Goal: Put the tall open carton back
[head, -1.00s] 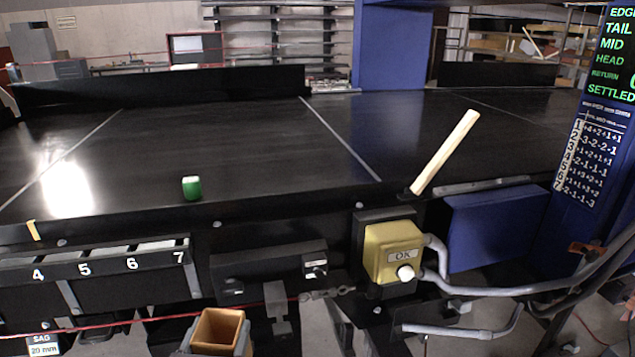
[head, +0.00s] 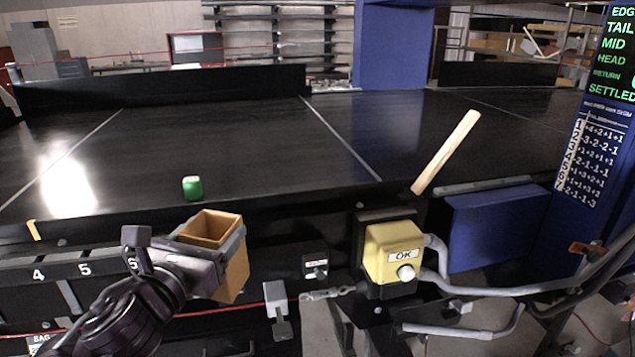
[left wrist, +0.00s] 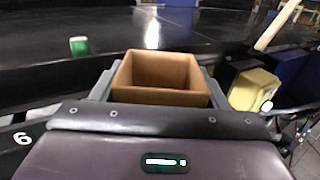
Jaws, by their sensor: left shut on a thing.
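The tall open carton (head: 237,272) is brown with an open top, and my left gripper (head: 213,250) is shut on it. It is held upright, slightly tilted, in front of the conveyor's near edge, with its rim near the height of the belt's edge. In the left wrist view the carton (left wrist: 160,97) sits between the two fingers, and its open top looks empty. My right gripper is not in view.
A yellow OK button box (head: 393,248) is right of the carton. A pale wooden bar (head: 446,152) leans at the right. A numbered rack (head: 70,268) is at front left.

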